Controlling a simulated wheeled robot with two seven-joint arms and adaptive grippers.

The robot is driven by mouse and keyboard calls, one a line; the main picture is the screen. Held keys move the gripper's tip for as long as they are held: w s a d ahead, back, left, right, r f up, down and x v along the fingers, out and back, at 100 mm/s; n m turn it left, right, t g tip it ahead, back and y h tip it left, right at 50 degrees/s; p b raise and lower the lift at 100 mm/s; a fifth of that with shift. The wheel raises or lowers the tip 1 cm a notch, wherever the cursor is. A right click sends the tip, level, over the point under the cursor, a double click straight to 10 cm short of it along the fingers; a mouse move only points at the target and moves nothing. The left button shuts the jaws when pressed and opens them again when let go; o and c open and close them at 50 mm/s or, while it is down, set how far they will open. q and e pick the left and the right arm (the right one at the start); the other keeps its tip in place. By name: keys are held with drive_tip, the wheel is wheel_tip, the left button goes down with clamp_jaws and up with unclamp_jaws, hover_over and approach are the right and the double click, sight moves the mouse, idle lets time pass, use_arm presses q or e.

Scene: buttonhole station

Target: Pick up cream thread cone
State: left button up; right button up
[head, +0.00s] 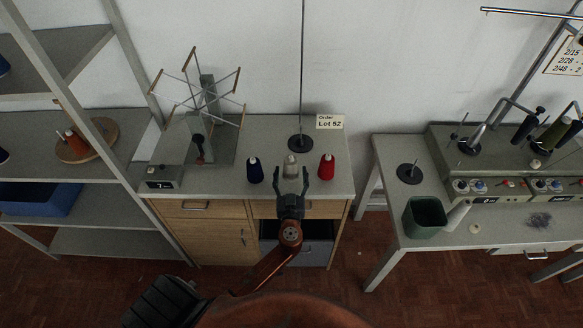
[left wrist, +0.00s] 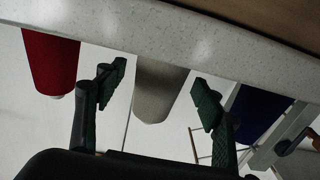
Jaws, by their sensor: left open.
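The cream thread cone (head: 290,167) stands upright near the front edge of the table, between a dark blue cone (head: 255,170) and a red cone (head: 326,167). My left gripper (head: 291,178) is open and empty at the table's front edge, just in front of the cream cone and pointing at it. In the left wrist view, which is upside down, the cream cone (left wrist: 158,88) shows between the two spread fingers, apparently beyond them. The gripper hides part of the cone's lower front in the head view. My right gripper is not in view.
The table edge (left wrist: 200,38) runs close to the fingers. A thin pole on a black base (head: 301,143) stands behind the cones, with a Lot 52 card (head: 330,122). A yarn swift (head: 205,100) stands left. A green bin (head: 424,217) is on the right table.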

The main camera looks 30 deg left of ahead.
use_arm(q)
drive_tip(key=shift+x, duration=1)
drive_tip(key=c, duration=1.4)
drive_tip(key=shift+o, duration=0.2)
